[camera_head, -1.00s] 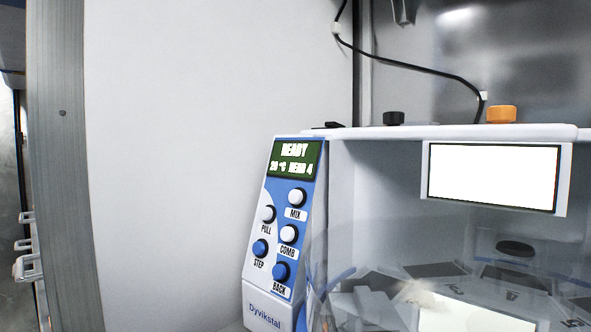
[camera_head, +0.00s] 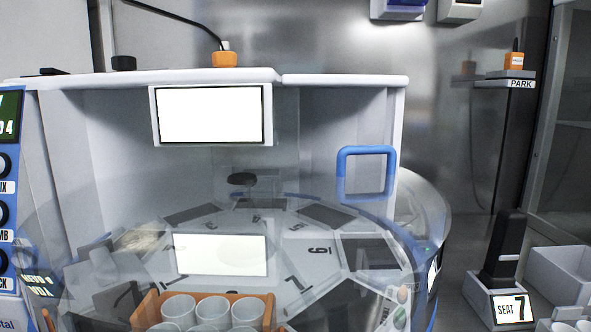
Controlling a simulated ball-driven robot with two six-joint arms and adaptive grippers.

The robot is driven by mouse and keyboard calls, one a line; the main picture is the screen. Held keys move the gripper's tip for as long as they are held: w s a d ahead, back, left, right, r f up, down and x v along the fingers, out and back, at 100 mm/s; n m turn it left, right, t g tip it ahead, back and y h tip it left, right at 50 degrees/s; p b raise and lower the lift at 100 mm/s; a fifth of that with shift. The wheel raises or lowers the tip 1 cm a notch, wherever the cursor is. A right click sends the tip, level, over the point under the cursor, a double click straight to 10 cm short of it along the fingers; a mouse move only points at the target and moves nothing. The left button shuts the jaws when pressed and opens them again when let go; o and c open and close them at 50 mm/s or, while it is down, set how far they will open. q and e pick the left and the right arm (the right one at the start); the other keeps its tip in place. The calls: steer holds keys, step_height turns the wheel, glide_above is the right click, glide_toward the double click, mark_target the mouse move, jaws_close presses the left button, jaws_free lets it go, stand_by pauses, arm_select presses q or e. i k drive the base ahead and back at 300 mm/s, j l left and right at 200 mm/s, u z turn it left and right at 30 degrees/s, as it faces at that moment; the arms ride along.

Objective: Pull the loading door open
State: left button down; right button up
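The white machine (camera_head: 340,80) fills the middle of the view. A clear curved cover (camera_head: 425,205) wraps around the front of its numbered carousel (camera_head: 215,222). A blue square loop handle (camera_head: 367,150) stands at the right of the machine's opening, in front of its right wall. The loop looks like the handle of the clear loading door, but the door's edges are hard to make out, and I cannot tell whether it is shut. Neither of my grippers is in view.
An orange rack with white cups (camera_head: 212,309) is at the bottom front. At right are a black device on a stand marked SEAT 7 (camera_head: 505,250), a white bin (camera_head: 560,268) and a PARK shelf (camera_head: 505,76). The control panel (camera_head: 8,200) is at the left edge.

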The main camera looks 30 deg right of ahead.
mark_target(385, 182)
steer(key=l+z, duration=0.15)
steer(key=z, duration=0.95)
steer(key=k+u, duration=0.25)
steer(key=u, duration=0.15)
steer(key=k+u, duration=0.2)
steer(key=u, duration=0.25)
